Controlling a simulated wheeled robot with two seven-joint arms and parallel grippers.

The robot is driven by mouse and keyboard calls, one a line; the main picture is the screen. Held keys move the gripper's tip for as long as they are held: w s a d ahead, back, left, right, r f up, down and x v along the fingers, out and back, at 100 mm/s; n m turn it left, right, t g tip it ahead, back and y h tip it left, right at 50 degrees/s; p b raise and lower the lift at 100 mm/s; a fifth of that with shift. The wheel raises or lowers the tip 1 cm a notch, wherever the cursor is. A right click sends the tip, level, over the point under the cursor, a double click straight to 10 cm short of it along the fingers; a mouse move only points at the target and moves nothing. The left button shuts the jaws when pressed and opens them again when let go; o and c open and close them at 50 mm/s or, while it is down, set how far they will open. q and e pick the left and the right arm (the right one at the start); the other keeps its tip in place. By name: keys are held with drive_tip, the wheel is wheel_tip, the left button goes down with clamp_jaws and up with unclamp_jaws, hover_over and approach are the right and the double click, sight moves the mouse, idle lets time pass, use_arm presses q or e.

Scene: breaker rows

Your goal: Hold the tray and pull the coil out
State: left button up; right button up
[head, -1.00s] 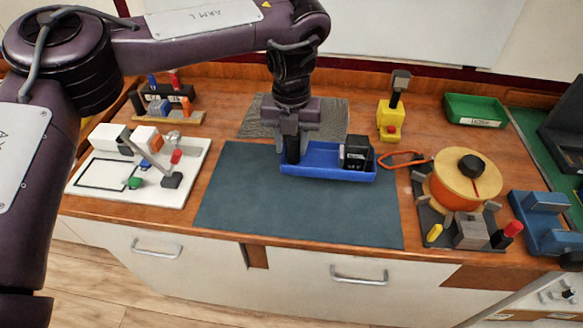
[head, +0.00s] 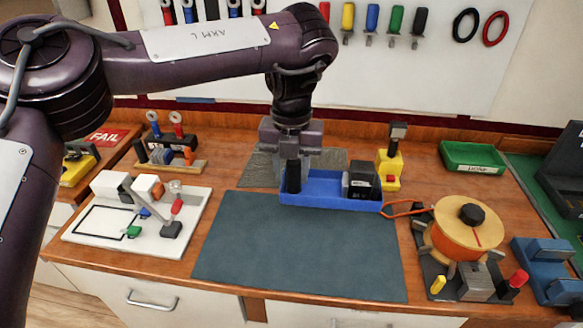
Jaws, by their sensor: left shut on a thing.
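The blue tray (head: 325,203) sits at the back edge of the dark mat. A black block with a white label (head: 361,181), which may be the coil, sits in the tray's right end. My left gripper (head: 293,178) comes down from above and is shut at the tray's left end, seemingly on its wall; the exact grip is partly hidden. The black block is apart from this gripper, to its right. My right gripper is not in view.
The dark mat (head: 300,248) is clear in front of the tray. A wooden-topped orange reel (head: 466,228) stands right, its orange wire loop (head: 405,208) near the tray. A yellow stand (head: 389,172) is behind right; a white board with parts (head: 85,228) lies left.

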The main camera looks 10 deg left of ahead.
use_arm(q)
drive_tip(key=shift+a+f+b, duration=0.2)
drive_tip(key=shift+f+b, duration=3.6)
drive_tip(key=shift+f, duration=5.8)
drive_tip(key=shift+s+f, duration=0.1)
drive_tip(key=shift+f, duration=0.1)
